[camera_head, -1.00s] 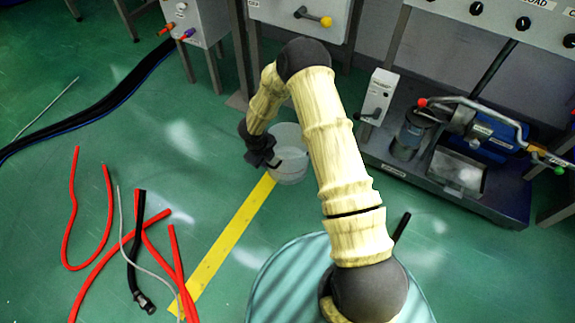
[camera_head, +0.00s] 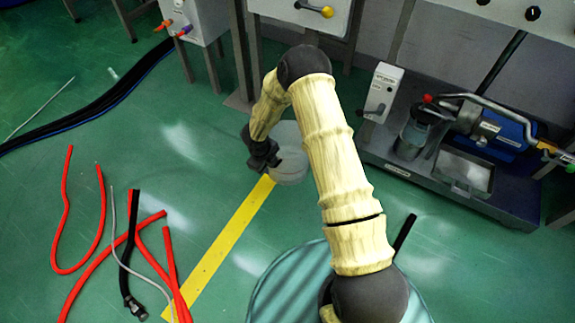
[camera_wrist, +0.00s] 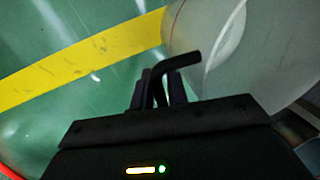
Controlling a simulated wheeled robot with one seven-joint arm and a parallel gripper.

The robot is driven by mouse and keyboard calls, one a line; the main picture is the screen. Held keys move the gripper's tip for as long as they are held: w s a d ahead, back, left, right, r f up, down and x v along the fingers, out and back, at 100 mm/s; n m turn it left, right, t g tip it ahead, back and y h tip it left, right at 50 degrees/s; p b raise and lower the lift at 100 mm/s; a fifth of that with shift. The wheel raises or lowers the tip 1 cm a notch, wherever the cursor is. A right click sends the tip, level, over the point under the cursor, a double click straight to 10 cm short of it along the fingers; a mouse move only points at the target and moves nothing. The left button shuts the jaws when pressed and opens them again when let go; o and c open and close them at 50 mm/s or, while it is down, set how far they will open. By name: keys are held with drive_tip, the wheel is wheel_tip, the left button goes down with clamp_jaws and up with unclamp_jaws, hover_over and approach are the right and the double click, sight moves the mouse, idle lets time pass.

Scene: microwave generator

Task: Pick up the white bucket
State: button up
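The white bucket (camera_head: 289,167) stands on the green floor, partly hidden behind my arm in the head view. It is pale and translucent, and its curved side fills the upper right of the wrist view (camera_wrist: 270,60). My gripper (camera_head: 272,160) is at the bucket's left side, low and close to it. In the wrist view, the dark fingers (camera_wrist: 158,92) are close together beside the bucket. A black bent bar rises between them and points right, towards the bucket. I cannot tell whether they grip it or touch the bucket.
A yellow floor stripe (camera_head: 225,240) leads up to the bucket. Red hoses (camera_head: 85,275) and a black cable (camera_head: 128,260) lie at the lower left. A machine on a dark base (camera_head: 450,185) stands right of the bucket; cabinets stand behind. The floor left of the stripe is partly clear.

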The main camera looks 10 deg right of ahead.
drive_tip(key=shift+c, duration=0.2)
idle(0.3)
clamp_jaws()
drive_tip(key=shift+r, duration=0.1)
drive_tip(key=shift+r+p, duration=1.8)
drive_tip(key=shift+p, duration=0.1)
drive_tip(key=s+d, duration=1.2)
drive_tip(key=d, duration=0.1)
drive_tip(key=shift+d+p, duration=0.25)
drive_tip(key=shift+p, duration=0.15)
drive_tip(key=shift+w, duration=0.1)
